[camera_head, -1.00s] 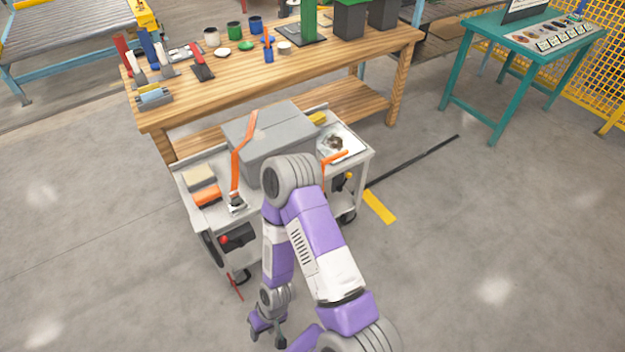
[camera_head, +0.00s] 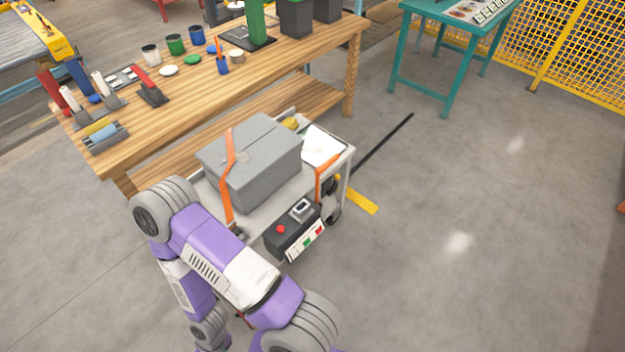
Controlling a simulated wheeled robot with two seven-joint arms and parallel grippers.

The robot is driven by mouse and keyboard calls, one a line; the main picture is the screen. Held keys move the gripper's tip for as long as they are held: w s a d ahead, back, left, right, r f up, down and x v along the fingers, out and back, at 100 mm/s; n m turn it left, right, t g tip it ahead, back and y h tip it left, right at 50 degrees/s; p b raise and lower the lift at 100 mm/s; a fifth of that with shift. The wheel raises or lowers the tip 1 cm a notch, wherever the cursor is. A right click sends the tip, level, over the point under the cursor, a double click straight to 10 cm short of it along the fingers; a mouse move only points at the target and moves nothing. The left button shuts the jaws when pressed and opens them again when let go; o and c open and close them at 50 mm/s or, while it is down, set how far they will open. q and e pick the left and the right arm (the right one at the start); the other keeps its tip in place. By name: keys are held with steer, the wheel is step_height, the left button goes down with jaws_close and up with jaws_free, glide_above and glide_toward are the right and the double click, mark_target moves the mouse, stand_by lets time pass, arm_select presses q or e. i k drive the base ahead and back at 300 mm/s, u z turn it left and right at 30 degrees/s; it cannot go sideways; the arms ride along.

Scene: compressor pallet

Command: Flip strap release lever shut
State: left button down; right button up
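An orange strap (camera_head: 229,160) runs over a grey lidded box (camera_head: 250,160) on the cart and down its near side. Its lower end goes behind my arm, so any buckle or lever there is hidden. A second orange strap (camera_head: 325,177) hangs at the cart's right end. A small grey metal piece (camera_head: 300,210) sits on top of a dark control box; I cannot tell whether it is a lever. One arm, seemingly my left, bends across the cart's left front. Its gripper (camera_head: 210,345) is at the bottom edge, apart from the box, its fingers unclear. My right gripper is not in view.
The dark control box (camera_head: 293,232), with red and green buttons, is at the cart (camera_head: 345,158) front. A wooden workbench (camera_head: 180,105) with cans and tools stands behind. A teal table (camera_head: 425,60) and yellow mesh fence (camera_head: 565,55) are at the upper right. Floor at right is clear.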

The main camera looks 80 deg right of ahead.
mark_target(336, 177)
steer(key=i, duration=0.1)
steer(key=z, duration=2.85)
steer(key=i, duration=0.5)
steer(key=z, duration=0.05)
steer(key=k, duration=0.65)
steer(key=z, duration=0.45)
steer(key=i, duration=0.6)
steer(key=z, duration=0.45)
steer(key=i, duration=1.35)
steer(key=u, duration=0.6)
